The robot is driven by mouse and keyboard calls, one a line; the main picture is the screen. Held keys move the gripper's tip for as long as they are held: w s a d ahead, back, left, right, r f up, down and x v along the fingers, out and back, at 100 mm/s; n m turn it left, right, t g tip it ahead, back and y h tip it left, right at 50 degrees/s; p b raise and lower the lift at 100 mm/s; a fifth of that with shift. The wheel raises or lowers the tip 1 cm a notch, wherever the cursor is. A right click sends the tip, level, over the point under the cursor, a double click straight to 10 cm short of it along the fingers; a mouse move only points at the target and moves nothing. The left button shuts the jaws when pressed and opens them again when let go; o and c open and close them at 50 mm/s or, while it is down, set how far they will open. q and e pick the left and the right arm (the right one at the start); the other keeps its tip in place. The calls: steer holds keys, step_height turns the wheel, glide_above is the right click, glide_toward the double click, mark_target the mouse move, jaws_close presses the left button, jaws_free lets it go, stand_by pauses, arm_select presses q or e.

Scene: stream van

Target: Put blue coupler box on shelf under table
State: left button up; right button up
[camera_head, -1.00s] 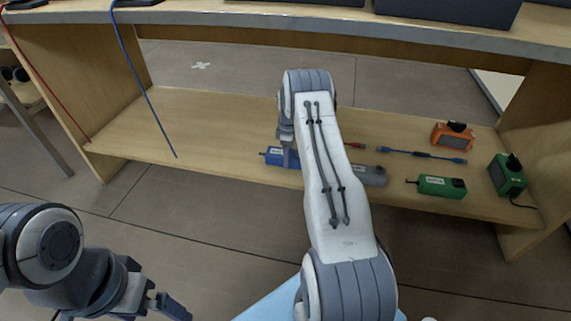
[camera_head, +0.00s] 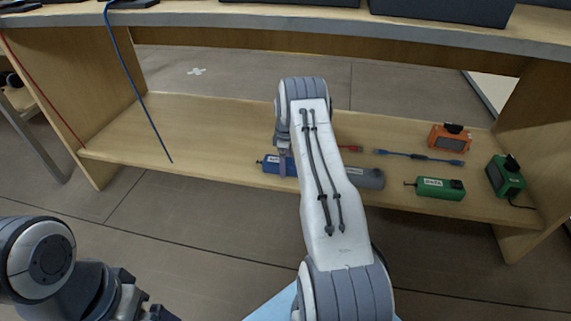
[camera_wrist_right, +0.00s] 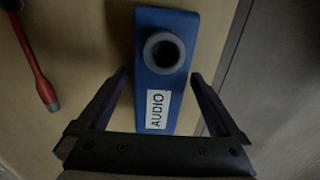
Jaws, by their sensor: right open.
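The blue coupler box (camera_head: 271,166) lies on the wooden shelf (camera_head: 215,115) under the table, near its front edge. In the right wrist view the blue box (camera_wrist_right: 178,30) shows a grey round socket and a white AUDIO label. My right gripper (camera_wrist_right: 162,85) is open, with one finger on each side of the box and gaps visible beside it. In the head view my right arm and gripper (camera_head: 284,160) partly hide the box. My left gripper (camera_head: 150,312) is at the lower left, cut off by the picture's edge, away from the shelf.
A grey box (camera_head: 366,178) lies right of the blue one. Further right are a green box (camera_head: 440,188), a blue cable (camera_head: 420,156), an orange device (camera_head: 449,138) and a green device (camera_head: 505,176). A red plug (camera_wrist_right: 42,85) lies near the box. The shelf's left half is mostly clear.

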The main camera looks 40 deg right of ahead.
step_height(320, 180, up, 7)
steer(key=p, duration=0.3)
steer(key=shift+r+p, duration=0.2)
steer(key=shift+p, duration=0.15)
steer(key=shift+f, duration=0.1)
step_height(320, 180, down, 8)
steer(key=b, duration=0.4)
step_height(320, 180, up, 5)
steer(key=p, duration=0.3)
steer(key=shift+f+p, duration=0.2)
steer(key=shift+p, duration=0.1)
